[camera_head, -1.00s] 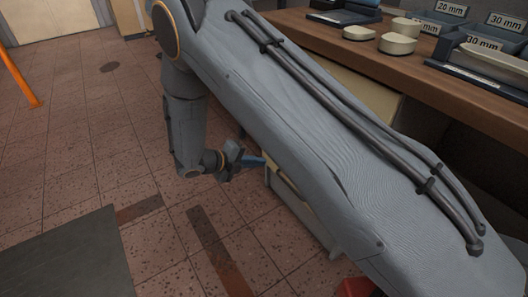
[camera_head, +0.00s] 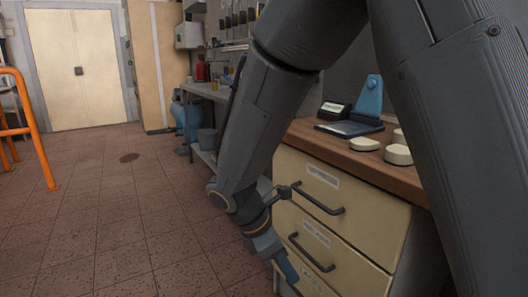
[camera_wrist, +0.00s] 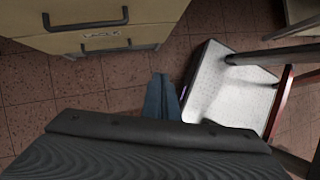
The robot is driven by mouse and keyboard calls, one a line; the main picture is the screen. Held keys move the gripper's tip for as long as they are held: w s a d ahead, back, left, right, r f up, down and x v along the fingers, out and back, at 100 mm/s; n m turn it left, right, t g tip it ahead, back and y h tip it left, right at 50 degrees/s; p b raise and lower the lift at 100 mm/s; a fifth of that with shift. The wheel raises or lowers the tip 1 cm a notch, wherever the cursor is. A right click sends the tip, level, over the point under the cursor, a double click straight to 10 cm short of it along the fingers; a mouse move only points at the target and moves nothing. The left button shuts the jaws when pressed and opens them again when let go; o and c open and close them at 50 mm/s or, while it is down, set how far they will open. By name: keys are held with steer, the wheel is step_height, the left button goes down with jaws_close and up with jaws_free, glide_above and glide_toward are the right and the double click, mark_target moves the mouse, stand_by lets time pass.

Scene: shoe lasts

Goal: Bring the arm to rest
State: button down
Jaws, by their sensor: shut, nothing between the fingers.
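My gripper (camera_head: 287,268) hangs low at the end of my folded arm, in front of the cream drawer unit (camera_head: 322,212) in the head view. In the wrist view my gripper (camera_wrist: 162,92) shows its blue fingers together and empty, above the tiled floor. Nothing is held. My arm covers part of the workbench and drawers in the head view.
The wooden bench top (camera_head: 335,154) carries pale blocks (camera_head: 398,154) and a blue device (camera_head: 369,98). A white tray-like surface (camera_wrist: 228,85) with dark legs beside it lies right of my gripper. An orange rail (camera_head: 38,130) stands left. The floor between is open.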

steer(key=s+r+m+y, duration=0.3)
steer(key=s+r+m, duration=0.1)
steer(key=s+m, duration=0.35)
steer(key=s+r+m+y, duration=0.3)
steer(key=s+r+m, duration=0.1)
steer(key=s+m, duration=0.4)
steer(key=d+r+m+p, duration=0.5)
steer(key=d+r+p, duration=0.8)
steer(key=p, duration=1)
step_height(320, 180, up, 4)
steer(key=shift+w+d+r+m+p, duration=0.1)
steer(key=shift+w+d+m+p, duration=0.2)
steer(key=shift+m+p, duration=0.05)
